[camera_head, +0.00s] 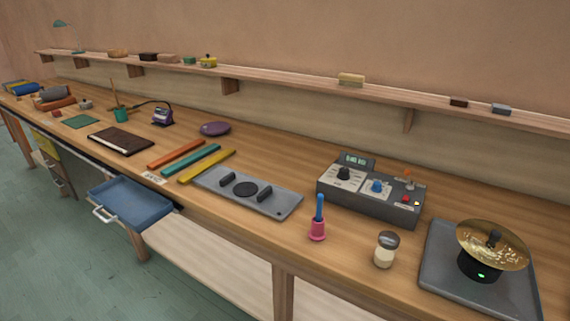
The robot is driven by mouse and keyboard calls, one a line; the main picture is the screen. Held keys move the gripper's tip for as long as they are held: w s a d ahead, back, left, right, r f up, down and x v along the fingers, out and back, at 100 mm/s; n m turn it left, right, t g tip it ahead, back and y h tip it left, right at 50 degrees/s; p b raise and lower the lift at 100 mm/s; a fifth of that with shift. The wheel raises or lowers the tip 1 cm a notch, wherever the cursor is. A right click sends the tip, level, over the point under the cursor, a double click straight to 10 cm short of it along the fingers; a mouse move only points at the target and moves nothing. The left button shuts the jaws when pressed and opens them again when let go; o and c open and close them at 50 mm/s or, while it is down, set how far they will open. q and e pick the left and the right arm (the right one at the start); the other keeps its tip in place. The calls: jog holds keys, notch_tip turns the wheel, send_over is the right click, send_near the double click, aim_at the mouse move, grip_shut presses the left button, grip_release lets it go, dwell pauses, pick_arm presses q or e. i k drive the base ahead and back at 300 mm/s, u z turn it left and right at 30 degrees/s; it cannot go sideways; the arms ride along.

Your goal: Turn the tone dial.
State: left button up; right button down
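A grey control box (369,196) stands on the wooden bench right of centre in the head view. A small display (355,159) rises at its back. On its top are a black knob (343,173) on a white scale plate at the left and a blue knob (377,185) on another light plate beside it. I cannot read the labels, so I cannot tell which knob is the tone dial. A red and a yellow button and a small lever sit at the box's right end. Neither of my grippers is in view.
A pink holder (317,231) with a blue stick and a jar (386,250) stand before the box. A brass cymbal (492,244) on a grey pad is at right. A grey plate (248,191) lies left. A blue drawer (131,202) is open. A shelf (290,84) runs behind.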

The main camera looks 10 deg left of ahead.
aim_at(343, 173)
jog(key=u, duration=0.7)
jog(key=i, duration=0.75)
jog(key=z, duration=1.4)
